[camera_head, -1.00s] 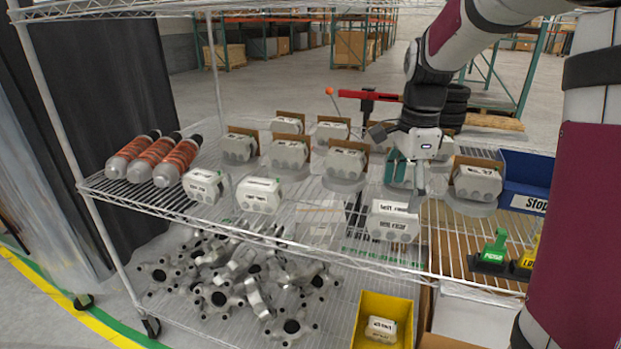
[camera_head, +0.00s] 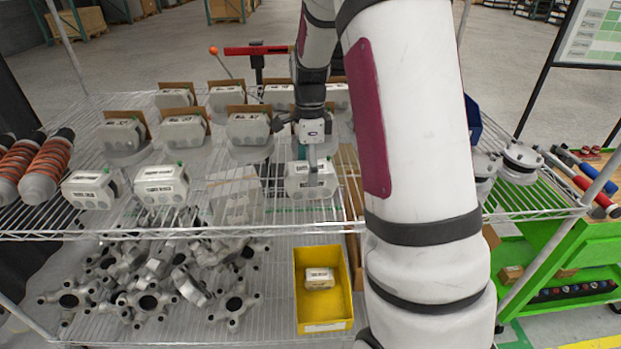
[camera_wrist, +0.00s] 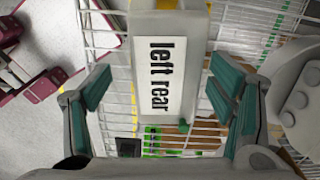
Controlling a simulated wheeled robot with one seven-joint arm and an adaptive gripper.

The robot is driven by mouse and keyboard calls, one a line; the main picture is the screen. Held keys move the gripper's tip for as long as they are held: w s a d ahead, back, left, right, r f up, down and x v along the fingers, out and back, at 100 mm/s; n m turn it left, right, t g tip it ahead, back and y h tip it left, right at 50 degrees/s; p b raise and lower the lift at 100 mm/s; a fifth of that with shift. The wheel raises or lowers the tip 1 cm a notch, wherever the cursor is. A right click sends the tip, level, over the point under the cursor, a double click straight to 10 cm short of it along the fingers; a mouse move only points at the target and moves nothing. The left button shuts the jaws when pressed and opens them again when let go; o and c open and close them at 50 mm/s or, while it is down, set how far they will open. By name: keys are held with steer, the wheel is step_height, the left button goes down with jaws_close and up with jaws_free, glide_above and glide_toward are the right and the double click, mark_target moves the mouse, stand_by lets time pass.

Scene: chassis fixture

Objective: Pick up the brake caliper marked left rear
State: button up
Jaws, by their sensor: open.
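The left rear brake caliper (camera_head: 304,188) is a light grey block on the front of the wire shelf. In the wrist view the caliper (camera_wrist: 191,20) shows a white label reading "left rear" and lies between my fingers. My gripper (camera_head: 312,172) points down at the caliper from above in the head view, covering part of it. In the wrist view my gripper (camera_wrist: 158,88) is open, with a teal-padded finger on each side of the caliper and visible gaps. Whether the fingertips reach below its top is unclear.
Two similar calipers (camera_head: 161,186) (camera_head: 91,189) stand to the left along the shelf front. More calipers on round discs (camera_head: 249,128) stand behind. A yellow bin (camera_head: 342,309) holding a caliper and a heap of metal hubs (camera_head: 160,282) lie on the lower shelf.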

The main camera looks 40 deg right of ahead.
steer(key=shift+w+d+f+p, duration=0.15)
steer(key=shift+f+p, duration=0.1)
steer(key=shift+f, duration=1.1)
steer(key=shift+w+d+f+p, duration=0.1)
steer(key=shift+f+p, duration=0.1)
steer(key=shift+f, duration=1.1)
steer(key=shift+r, duration=0.1)
jaws_close()
